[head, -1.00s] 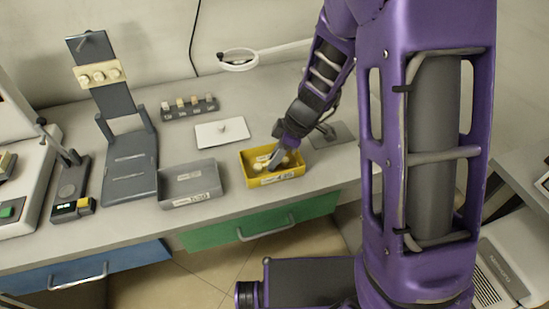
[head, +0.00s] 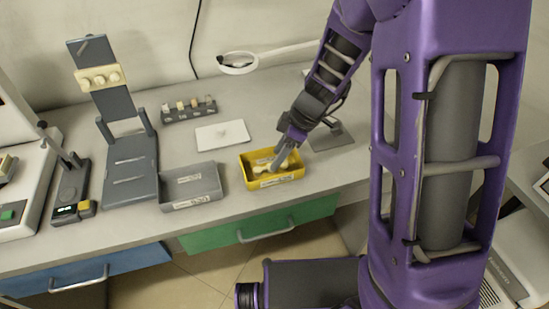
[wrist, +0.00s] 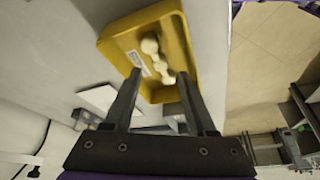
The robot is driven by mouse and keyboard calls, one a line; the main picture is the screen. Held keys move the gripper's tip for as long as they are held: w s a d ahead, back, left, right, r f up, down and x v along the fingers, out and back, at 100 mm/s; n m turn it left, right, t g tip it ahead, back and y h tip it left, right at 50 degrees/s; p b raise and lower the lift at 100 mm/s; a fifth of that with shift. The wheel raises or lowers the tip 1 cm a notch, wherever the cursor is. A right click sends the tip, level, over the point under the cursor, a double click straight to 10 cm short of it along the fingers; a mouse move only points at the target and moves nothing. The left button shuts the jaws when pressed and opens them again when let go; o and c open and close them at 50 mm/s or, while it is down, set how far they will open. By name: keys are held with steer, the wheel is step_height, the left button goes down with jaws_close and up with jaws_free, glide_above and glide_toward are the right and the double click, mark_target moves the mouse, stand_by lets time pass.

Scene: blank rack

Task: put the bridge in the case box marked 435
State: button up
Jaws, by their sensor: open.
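A cream bridge of joined rounded teeth (wrist: 157,58) lies in the yellow case box (wrist: 112,46) in the wrist view. In the head view the bridge (head: 261,167) is on the floor of the yellow box (head: 276,182), partly hidden by my gripper. The box's front label is too small to read surely. My gripper (head: 277,164) is open, with its fingers reaching down over the box. In the wrist view its fingertips (wrist: 160,76) stand apart, with the bridge seen beyond and between them, not clearly touched.
A grey case box (head: 190,199) stands left of the yellow one, its label not surely legible. Behind are a white pad (head: 222,137) and a rack (head: 190,113) of several small pieces. A tall grey stand (head: 130,170) holds another toothed piece (head: 98,77). A ring magnifier (head: 238,63) stands behind.

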steer(key=p+v, duration=0.1)
steer(key=v, duration=0.8)
